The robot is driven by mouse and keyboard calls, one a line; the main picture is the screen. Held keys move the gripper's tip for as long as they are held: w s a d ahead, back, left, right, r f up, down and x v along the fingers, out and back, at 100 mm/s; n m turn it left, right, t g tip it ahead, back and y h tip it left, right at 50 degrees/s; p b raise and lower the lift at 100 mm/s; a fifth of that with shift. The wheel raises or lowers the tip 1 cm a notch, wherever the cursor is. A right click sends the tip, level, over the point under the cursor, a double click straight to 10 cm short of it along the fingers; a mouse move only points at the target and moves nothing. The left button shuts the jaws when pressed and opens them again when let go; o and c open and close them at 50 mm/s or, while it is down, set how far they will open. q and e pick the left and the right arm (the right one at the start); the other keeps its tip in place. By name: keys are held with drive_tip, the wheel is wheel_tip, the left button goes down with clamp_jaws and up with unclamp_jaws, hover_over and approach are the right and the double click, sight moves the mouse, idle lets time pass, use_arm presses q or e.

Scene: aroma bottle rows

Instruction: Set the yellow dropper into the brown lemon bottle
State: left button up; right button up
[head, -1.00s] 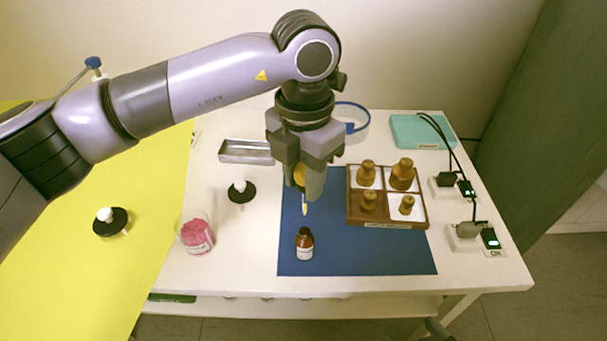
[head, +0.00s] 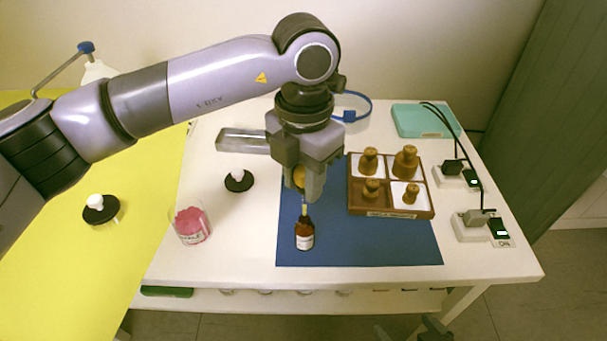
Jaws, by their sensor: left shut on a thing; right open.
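My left gripper (head: 312,180) points down over the blue mat and is shut on the yellow dropper (head: 299,178). The dropper's bulb shows between the fingers, and its thin pale tip hangs down below them. The brown lemon bottle (head: 305,236), with a white label, stands upright on the mat right under it. The tip is at the bottle's mouth; I cannot tell whether it is inside. Parts of my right gripper (head: 408,331) show at the bottom edge, open and low in front of the table, mostly cut off.
A wooden tray (head: 430,212) with brown knobbed pieces stands right of the bottle. A glass of pink material (head: 191,226) and a black disc with a white knob (head: 239,181) are left. Power sockets (head: 484,226) lie far right. The mat (head: 380,248) is clear in front.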

sight(303, 211)
use_arm(q)
drive_tip(key=shift+f+b, duration=0.2)
drive_tip(key=shift+b, duration=0.1)
idle(0.4)
drive_tip(key=shift+f, duration=0.15)
drive_tip(key=shift+f+b, duration=1.25)
drive_tip(key=shift+f, duration=0.1)
drive_tip(key=shift+f+b, duration=0.65)
drive_tip(key=shift+f, duration=0.1)
drive_tip(key=shift+f, duration=0.1)
drive_tip(key=shift+f+b, duration=1.15)
drive_tip(key=shift+f, duration=0.2)
drive_tip(key=o, duration=0.7)
